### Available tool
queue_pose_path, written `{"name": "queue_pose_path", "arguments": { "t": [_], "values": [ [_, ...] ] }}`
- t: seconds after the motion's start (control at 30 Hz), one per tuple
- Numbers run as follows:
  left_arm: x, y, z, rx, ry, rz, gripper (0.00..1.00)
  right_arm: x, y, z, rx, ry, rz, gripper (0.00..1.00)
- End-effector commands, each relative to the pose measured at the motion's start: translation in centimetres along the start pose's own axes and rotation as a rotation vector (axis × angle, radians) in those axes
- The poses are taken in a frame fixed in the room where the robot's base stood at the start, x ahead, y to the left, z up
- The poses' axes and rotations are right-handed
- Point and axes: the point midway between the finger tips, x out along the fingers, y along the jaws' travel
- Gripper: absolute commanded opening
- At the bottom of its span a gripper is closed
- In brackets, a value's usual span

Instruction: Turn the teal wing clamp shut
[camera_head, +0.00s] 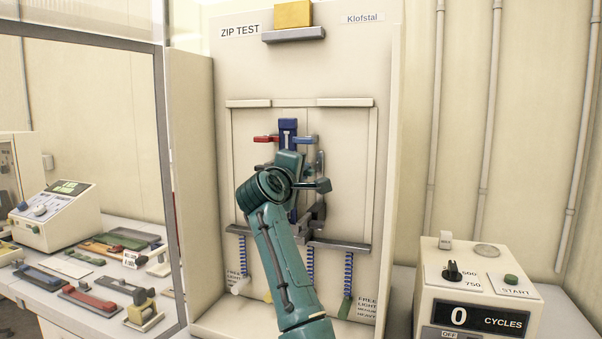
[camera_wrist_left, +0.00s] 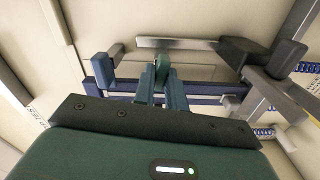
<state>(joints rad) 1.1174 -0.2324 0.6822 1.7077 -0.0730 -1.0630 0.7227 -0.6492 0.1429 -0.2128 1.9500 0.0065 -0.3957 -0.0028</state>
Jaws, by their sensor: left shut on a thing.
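The teal wing clamp (camera_wrist_left: 162,60) shows in the left wrist view as a rounded teal piece between my fingertips. My left gripper (camera_wrist_left: 162,76) is shut on it, one finger on each side. The clamp sits in front of the blue bar (camera_wrist_left: 110,96) of the zip tester. In the head view my left arm reaches up to the tester, and my left gripper (camera_head: 290,163) is largely hidden by its own wrist. The clamp cannot be made out there. My right gripper is not in view.
The tester panel (camera_head: 345,215) also bears a red clamp (camera_head: 266,139) and a blue clamp (camera_head: 303,139) above my wrist. A cycle counter (camera_head: 475,300) stands at right. Several tools lie on the left bench (camera_head: 50,300).

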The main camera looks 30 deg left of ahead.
Motion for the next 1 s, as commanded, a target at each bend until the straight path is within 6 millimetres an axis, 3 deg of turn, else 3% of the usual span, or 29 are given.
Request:
{"name": "queue_pose_path", "arguments": {
  "t": [0.4,0.93,0.97,1.0],
  "values": [
    [-0.01,-0.09,-0.02,-0.177,0.001,0.0,0.0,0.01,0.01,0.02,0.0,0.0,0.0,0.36],
    [-0.01,-0.13,-0.04,-0.199,0.001,-0.001,0.0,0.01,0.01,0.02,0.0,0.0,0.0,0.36],
    [-0.01,-0.13,-0.03,-0.199,0.001,-0.001,0.15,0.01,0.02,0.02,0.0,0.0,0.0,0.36],
    [-0.01,-0.12,-0.03,-0.199,0.001,-0.001,0.18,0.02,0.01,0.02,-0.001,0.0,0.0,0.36]
  ]
}}
